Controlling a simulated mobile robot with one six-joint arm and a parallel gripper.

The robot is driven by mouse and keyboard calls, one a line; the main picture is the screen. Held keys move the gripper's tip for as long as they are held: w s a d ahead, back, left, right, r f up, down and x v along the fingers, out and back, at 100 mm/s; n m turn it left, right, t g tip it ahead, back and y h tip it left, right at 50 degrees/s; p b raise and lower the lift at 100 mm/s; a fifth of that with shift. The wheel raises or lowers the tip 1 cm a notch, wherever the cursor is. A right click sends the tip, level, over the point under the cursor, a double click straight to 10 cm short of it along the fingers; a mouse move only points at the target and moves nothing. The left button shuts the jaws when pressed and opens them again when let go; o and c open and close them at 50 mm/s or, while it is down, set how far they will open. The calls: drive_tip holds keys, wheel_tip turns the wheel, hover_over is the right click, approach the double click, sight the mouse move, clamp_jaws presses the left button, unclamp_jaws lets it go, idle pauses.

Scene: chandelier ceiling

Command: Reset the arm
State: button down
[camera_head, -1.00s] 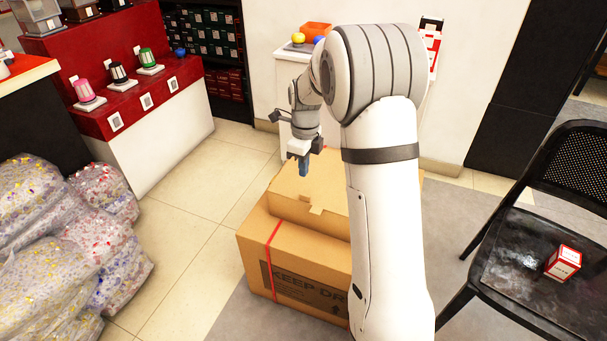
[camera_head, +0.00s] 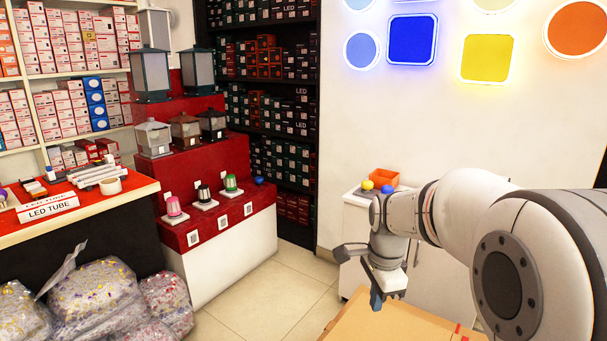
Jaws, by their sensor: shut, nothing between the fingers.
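My gripper (camera_head: 377,300) hangs at the end of my white arm and points down. Its fingers are shut with nothing between them. It is above the back left part of a cardboard box (camera_head: 400,325), with no contact that I can make out. My arm is bent and comes in from the right side of the view, hiding much of the wall and the white cabinet (camera_head: 350,225) behind it.
On the cabinet are an orange tray (camera_head: 385,178), a yellow ball (camera_head: 367,185) and a blue thing. A red stepped display (camera_head: 190,145) holds lanterns. A counter (camera_head: 90,205) and plastic bags (camera_head: 95,295) are at left. The tiled floor (camera_head: 270,300) between is clear.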

drive_tip(key=s+r+n+t+p, duration=0.1)
drive_tip(key=s+r+n+p, duration=1.2)
drive_tip(key=s, duration=0.5)
drive_tip(key=shift+a+r+n+t, duration=0.2)
drive_tip(key=shift+r+n+t, duration=0.2)
drive_tip(key=shift+r+n, duration=0.8)
drive_tip(key=shift+f, duration=0.2)
